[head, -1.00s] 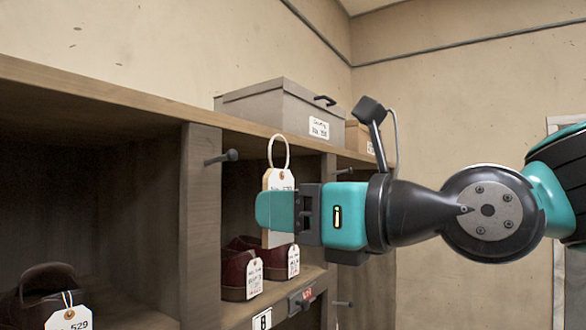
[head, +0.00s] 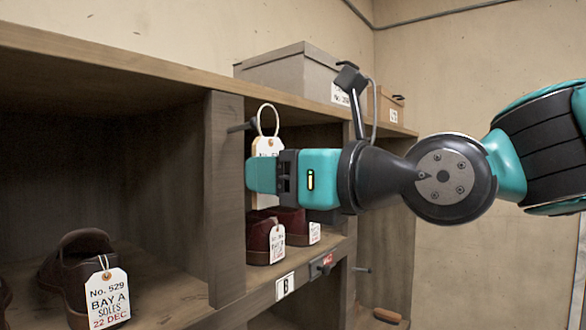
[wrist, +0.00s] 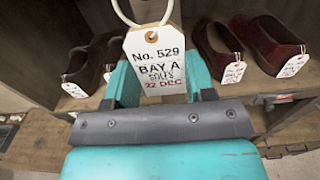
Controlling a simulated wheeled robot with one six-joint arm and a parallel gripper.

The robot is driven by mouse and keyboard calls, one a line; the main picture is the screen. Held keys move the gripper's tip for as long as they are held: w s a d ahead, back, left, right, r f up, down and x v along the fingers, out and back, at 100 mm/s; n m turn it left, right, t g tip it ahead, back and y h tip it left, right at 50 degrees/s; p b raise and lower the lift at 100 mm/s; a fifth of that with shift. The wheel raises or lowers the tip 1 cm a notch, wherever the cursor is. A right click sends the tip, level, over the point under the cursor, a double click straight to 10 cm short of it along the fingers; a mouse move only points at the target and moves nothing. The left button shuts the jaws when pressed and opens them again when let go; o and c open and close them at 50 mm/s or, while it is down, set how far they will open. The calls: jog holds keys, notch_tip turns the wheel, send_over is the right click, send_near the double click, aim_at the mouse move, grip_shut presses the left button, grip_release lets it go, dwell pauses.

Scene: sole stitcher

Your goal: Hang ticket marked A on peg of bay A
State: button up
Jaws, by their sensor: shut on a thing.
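My gripper (head: 262,176) is shut on a white paper ticket (head: 267,147), held upright with its white string loop (head: 268,119) standing above it. In the wrist view the ticket (wrist: 157,60) reads No. 529, BAY A, SOLES, 22 DEC. A dark peg (head: 240,127) sticks out from the shelf's upright post (head: 226,190). The loop is just right of the peg's head in the head view; I cannot tell whether they touch. The left bay holds a brown shoe (head: 75,270) with another ticket (head: 107,298) reading No. 529, BAY A.
Dark red tagged shoes (head: 262,238) stand in the bay behind my gripper, above a label B (head: 285,286). Another peg (head: 361,269) sticks out lower right. Grey box (head: 290,75) and brown box (head: 388,106) sit on top. The wall lies behind.

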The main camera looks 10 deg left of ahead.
aim_at(229, 179)
jog(key=shift+f+p+x, duration=0.2)
jog(key=shift+x, duration=0.7)
jog(key=shift+f+p+x, duration=0.2)
jog(key=shift+x, duration=0.75)
jog(key=shift+f+p+x, duration=0.2)
jog(key=shift+x, duration=0.7)
jog(key=o, duration=1)
jog(key=shift+c, duration=0.2)
